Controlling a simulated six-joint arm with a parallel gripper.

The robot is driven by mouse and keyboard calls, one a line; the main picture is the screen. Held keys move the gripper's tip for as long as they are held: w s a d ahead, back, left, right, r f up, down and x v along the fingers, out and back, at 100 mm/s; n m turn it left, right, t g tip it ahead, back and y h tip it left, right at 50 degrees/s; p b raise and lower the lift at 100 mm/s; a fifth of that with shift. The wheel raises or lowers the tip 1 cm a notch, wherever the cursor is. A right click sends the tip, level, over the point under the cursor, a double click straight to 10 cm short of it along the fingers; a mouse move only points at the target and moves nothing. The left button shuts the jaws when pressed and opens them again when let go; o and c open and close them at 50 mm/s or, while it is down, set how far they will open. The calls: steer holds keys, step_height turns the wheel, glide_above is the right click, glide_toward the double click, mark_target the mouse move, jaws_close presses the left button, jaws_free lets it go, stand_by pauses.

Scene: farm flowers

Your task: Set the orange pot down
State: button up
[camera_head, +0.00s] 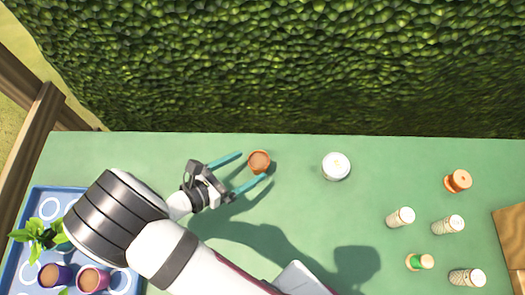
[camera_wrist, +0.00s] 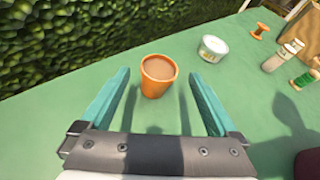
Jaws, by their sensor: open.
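The orange pot (camera_head: 259,162) stands upright on the green table, near its back edge. In the wrist view the orange pot (camera_wrist: 158,77) shows a brown fill inside its rim. My gripper (camera_head: 254,169) is open, its two teal fingers spread wide. The pot is between and just beyond the fingertips in the wrist view (camera_wrist: 160,85), with a clear gap on each side. Nothing is held.
A white round tub (camera_head: 336,167) stands right of the pot. An orange spool (camera_head: 458,181), a green spool (camera_head: 420,262) and several pale cylinders (camera_head: 400,217) are farther right. A blue tray (camera_head: 68,192) with pots is at left. A hedge (camera_head: 300,60) rises behind the table.

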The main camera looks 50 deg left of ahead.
steer(key=v, duration=0.3)
steer(key=shift+s+r, duration=0.15)
steer(key=shift+s, duration=0.05)
steer(key=w+d+r+m+g+h, duration=0.4)
steer(key=w+d+r+m, duration=0.15)
steer(key=d+m, duration=0.3)
steer(key=w+d+r+m+g+h, duration=0.35)
steer(key=w+d+m+g, duration=0.2)
steer(key=d+m, duration=0.3)
steer(key=s+d+r+m+g+y, duration=0.1)
steer(key=s+d+r+m+y, duration=0.1)
steer(key=m, duration=0.6)
steer(key=s+d+r+m+g+y, duration=0.2)
steer(key=s+d+m+y, duration=0.1)
steer(key=d+m, duration=0.4)
steer(key=s+d+r+m+g+y, duration=0.1)
steer(key=d+m+y, duration=0.3)
steer(key=m, duration=0.6)
steer(key=shift+s+d+r+m+y, duration=0.25)
steer(key=shift+s+r+m+y, duration=0.25)
steer(key=shift+s+r, duration=0.4)
steer(key=shift+w, duration=0.1)
